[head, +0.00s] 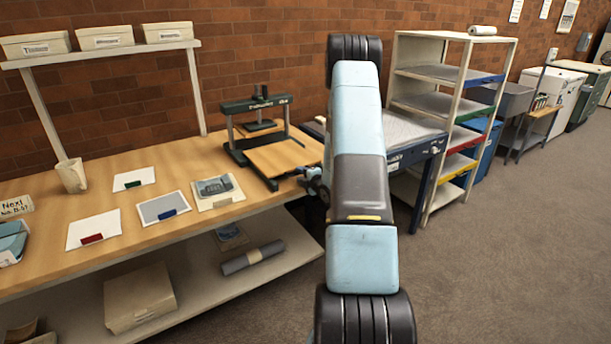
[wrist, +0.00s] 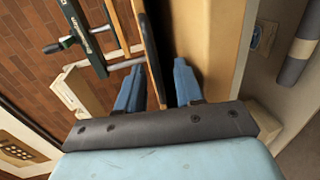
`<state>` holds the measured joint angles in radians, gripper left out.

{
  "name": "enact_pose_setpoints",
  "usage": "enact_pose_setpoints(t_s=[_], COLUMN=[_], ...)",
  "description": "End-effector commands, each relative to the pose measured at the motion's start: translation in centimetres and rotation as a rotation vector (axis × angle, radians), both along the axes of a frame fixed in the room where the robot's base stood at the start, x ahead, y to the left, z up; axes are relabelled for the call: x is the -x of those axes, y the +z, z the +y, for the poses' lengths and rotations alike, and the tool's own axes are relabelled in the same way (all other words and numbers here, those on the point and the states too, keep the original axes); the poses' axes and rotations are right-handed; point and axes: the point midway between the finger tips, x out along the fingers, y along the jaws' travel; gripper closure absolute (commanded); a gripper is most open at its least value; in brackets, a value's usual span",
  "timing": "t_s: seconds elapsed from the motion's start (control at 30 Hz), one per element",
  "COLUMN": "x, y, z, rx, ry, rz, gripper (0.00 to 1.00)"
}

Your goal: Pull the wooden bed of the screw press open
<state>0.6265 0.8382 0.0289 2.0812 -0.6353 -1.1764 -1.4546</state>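In the wrist view the press's crossbeam (wrist: 84,32) is at the upper left, and the bed shows as a thin dark-edged board (wrist: 150,50). My gripper (head: 314,180) is at the bed's front right corner, partly hidden behind my arm. In the wrist view my gripper's blue fingers (wrist: 158,92) are apart, with the board's edge between them. A dark gap shows beside the right finger; contact is unclear.
A rolled grey bundle (head: 252,258) and a box (head: 140,298) lie on the lower shelf. A shelf rack (head: 440,100) stands to the right; open floor lies in front.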

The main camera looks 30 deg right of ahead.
Motion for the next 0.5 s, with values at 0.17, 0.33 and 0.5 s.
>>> enact_pose_setpoints(t_s=[0.17, 0.33, 0.5], x=[-0.1, 0.8, 3.3], y=[0.1, 0.3, 0.8], z=[0.0, 0.1, 0.1], rx=[0.0, 0.0, 0.001], ry=[0.001, 0.001, 0.001], rz=[-0.002, -0.002, -0.001], gripper=[0.64, 0.64, 0.64])
